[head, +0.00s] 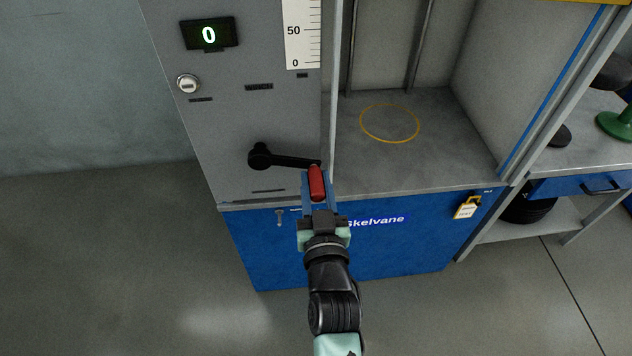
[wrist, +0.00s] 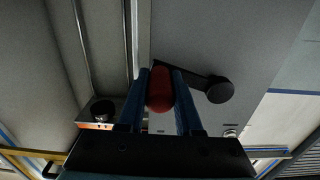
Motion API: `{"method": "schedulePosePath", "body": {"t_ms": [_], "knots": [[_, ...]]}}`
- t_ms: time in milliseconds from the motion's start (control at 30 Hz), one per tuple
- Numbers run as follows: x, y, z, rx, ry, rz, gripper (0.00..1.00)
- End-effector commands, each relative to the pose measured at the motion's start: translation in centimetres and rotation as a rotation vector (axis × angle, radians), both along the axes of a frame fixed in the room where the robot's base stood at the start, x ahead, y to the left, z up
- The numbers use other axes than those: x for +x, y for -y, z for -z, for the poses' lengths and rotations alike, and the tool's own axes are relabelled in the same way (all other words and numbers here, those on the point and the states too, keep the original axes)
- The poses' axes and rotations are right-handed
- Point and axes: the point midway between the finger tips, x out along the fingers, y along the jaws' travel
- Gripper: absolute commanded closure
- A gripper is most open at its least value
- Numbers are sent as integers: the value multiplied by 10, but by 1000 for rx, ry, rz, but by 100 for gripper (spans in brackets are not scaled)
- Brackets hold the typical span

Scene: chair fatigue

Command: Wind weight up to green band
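A crank on the grey panel has a black hub (head: 260,156), a black arm pointing right and a red grip (head: 317,183) at its end. My gripper (head: 316,188) has its blue fingers on either side of the red grip, closed against it. The wrist view shows the red grip (wrist: 160,90) between the fingers and the hub (wrist: 220,90) to the right. A white scale (head: 301,35) shows marks 0 and 50. No green band is in view, and I cannot identify the weight.
Right of the panel is an open bay with a yellow ring (head: 390,123) on its grey floor. A side bench (head: 590,140) holds a green-based object (head: 615,124). A dark round object (wrist: 102,110) shows in the wrist view.

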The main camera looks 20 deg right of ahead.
Motion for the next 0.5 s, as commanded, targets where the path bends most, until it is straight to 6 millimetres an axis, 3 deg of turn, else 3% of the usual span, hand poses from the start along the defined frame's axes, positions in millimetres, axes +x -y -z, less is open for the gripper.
{"method": "schedulePosePath", "body": {"t_ms": [33,133,500], "knots": [[0,0,0,0,0,0,83],[0,0,0,0,0,0,100],[0,0,0,0,0,0,100]]}}
